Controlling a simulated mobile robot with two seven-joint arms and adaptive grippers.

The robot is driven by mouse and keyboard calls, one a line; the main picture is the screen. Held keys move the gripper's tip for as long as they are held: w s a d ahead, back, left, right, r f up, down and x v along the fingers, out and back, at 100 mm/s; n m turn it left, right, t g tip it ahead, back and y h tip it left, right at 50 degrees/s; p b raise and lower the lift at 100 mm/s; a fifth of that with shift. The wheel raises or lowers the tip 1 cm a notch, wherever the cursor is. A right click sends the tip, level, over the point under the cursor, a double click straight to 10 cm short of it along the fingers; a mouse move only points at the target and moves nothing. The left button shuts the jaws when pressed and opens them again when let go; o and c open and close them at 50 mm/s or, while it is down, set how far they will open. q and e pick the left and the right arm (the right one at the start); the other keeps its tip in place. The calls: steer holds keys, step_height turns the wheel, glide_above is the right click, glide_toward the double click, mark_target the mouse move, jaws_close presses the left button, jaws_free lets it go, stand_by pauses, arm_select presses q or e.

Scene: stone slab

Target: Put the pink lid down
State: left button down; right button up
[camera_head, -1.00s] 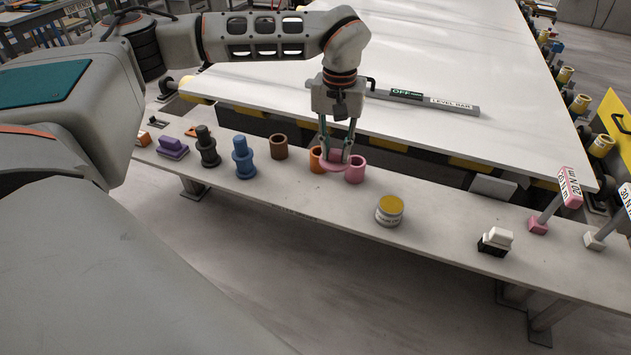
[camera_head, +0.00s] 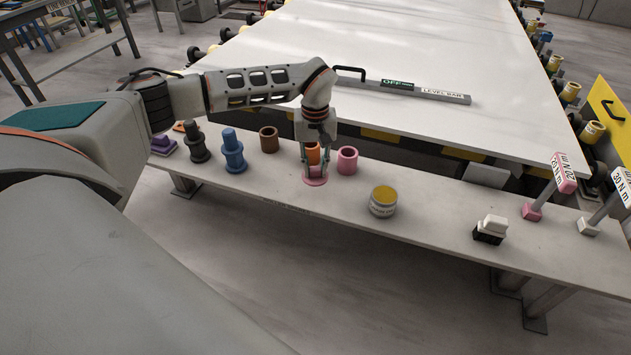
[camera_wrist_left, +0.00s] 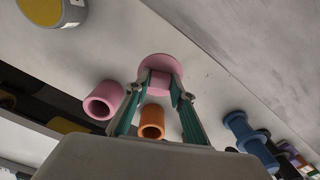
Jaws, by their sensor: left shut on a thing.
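The pink lid (camera_head: 315,181) is a flat round disc with a raised knob, low at the front part of the narrow grey bench (camera_head: 430,228). It also shows in the left wrist view (camera_wrist_left: 162,61), with its knob between the fingertips. My left gripper (camera_head: 315,174) points down and is shut on the knob. The lid looks at or very near the bench top; I cannot tell if it touches. A pink open cylinder (camera_head: 347,160) stands just behind and to the right. An orange cylinder (camera_head: 313,153) stands behind the gripper, partly hidden. My right gripper is not in view.
A brown cylinder (camera_head: 268,140), blue (camera_head: 233,151) and dark (camera_head: 197,143) stepped pieces stand left on the bench. A yellow-topped tin (camera_head: 383,202) and a black-and-white block (camera_head: 490,230) stand right. The white slab (camera_head: 430,60) with a level bar (camera_head: 425,90) lies behind.

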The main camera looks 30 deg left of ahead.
mark_target(316, 175)
arm_select(q)
steer(key=shift+f, duration=2.65)
steer(key=shift+f, duration=0.2)
steer(key=c, duration=1.8)
jaws_free()
steer(key=shift+o, duration=0.2)
steer(key=shift+r, duration=0.1)
